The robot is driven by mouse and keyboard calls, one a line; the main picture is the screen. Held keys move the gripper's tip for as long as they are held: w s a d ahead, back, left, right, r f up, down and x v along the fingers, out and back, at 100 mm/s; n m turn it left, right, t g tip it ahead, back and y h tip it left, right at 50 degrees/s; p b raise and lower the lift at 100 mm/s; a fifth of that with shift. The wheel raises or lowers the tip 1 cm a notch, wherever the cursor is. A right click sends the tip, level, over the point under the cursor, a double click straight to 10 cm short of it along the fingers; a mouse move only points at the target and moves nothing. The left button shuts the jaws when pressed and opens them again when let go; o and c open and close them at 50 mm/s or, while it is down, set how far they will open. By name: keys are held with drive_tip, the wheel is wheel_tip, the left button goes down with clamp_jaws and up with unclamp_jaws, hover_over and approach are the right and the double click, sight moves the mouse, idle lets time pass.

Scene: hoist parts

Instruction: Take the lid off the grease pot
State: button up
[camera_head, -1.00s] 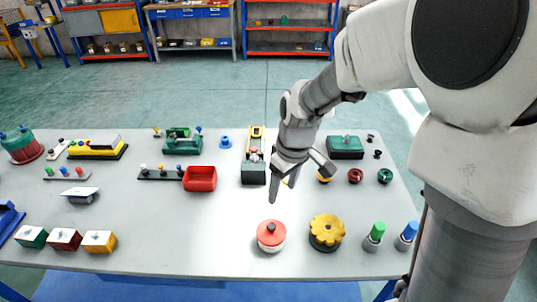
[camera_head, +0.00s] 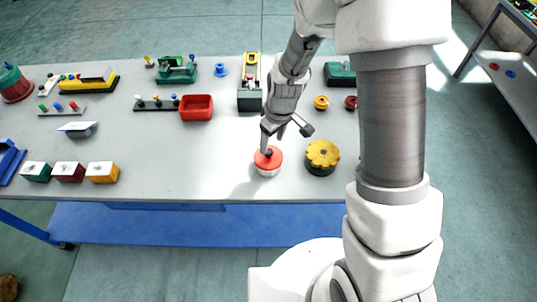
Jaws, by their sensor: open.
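The grease pot (camera_head: 266,172) is a small round white pot near the front edge of the table. Its red lid (camera_head: 275,160) sits on top, with a dark knob in the middle. My gripper (camera_head: 286,141) is open, just above and behind the pot, pointing down. Its left finger reaches in front of or over the knob and partly hides it. The right finger is out to the right, over the table. I cannot tell whether the left finger touches the knob.
A yellow scalloped knob on a dark base (camera_head: 322,156) stands close to the right of the pot. A red bin (camera_head: 196,108) is farther back left. Small boxes (camera_head: 70,172) stand at the front left. The table (camera_head: 190,160) is clear left of the pot.

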sight(269, 151)
drive_tip(key=shift+w+a+f+p, duration=0.15)
drive_tip(key=shift+a+f+p, duration=0.1)
drive_tip(key=shift+f, duration=0.9)
drive_tip(key=shift+w+a+f+p, duration=0.1)
drive_tip(key=shift+a+f, duration=0.1)
drive_tip(key=shift+f, duration=0.9)
clamp_jaws()
